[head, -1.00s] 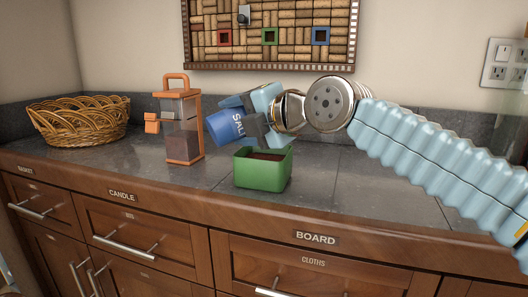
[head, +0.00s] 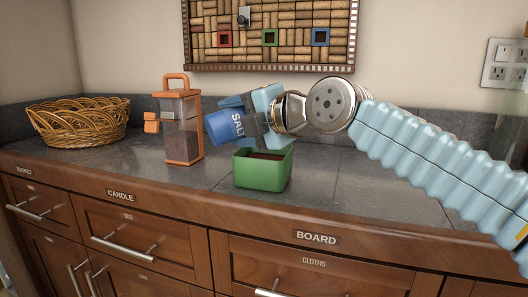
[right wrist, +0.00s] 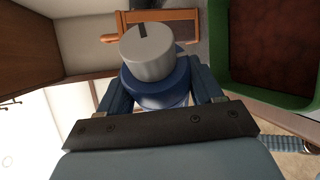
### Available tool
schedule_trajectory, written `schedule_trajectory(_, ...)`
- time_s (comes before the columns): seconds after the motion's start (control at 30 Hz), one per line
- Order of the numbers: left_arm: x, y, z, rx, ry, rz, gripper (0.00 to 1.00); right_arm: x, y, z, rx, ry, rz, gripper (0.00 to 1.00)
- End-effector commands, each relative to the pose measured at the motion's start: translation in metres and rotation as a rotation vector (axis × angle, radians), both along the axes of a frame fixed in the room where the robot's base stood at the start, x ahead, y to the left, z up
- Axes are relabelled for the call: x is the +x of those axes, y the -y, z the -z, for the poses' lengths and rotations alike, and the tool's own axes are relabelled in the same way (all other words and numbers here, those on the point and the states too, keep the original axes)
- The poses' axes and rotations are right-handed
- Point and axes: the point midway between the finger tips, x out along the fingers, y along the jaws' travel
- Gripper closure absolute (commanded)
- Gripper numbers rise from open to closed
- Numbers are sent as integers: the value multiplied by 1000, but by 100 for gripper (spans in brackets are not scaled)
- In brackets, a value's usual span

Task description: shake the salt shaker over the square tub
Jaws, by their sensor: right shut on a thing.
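The blue salt shaker (head: 225,126), marked SALT, is held on its side above the counter, in my right gripper (head: 252,122). The gripper is shut around it. In the right wrist view the shaker's grey cap (right wrist: 151,52) with a dark slot shows beyond the fingers, above its blue body (right wrist: 158,85). The green square tub (head: 262,173) stands on the counter just below the gripper, with dark brown contents. The shaker's cap end points left, to the left of the tub's opening. The tub's green rim (right wrist: 220,60) is at the right in the right wrist view. My left gripper is not in view.
An orange-framed lantern-like container (head: 182,125) stands left of the tub, close to the shaker. A wicker basket (head: 78,122) is at the far left. A corkboard (head: 270,65) hangs on the wall. The counter (head: 360,180) right of the tub is clear below my arm.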

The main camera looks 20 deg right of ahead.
Motion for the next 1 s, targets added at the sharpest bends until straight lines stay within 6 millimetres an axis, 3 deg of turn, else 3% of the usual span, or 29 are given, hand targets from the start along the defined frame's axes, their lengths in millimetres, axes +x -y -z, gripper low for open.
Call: schedule_trajectory(1.0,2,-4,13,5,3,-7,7,0,-2,3,61,-11,0,70)
